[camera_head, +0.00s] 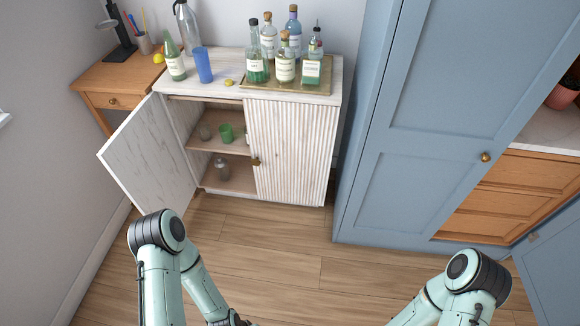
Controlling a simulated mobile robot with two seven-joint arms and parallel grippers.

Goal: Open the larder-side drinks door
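The white drinks cabinet (200,92) stands against the wall, left of the tall blue larder (395,130). Its larder-side door (290,150), with a fluted front, is shut. A small brass-coloured knob (256,161) sits at that door's left edge. The cabinet's other door (150,155) stands wide open, swung out to the left. My two arms come up from the bottom of the view, and both grippers are below the frame edge. What they hold is hidden.
Bottles stand on a tray (308,88) on the cabinet top, beside a blue cup (203,65). A green cup (226,133) is on the inner shelf. A wooden desk (100,78) stands at left. The floor (265,245) before the cabinet is clear.

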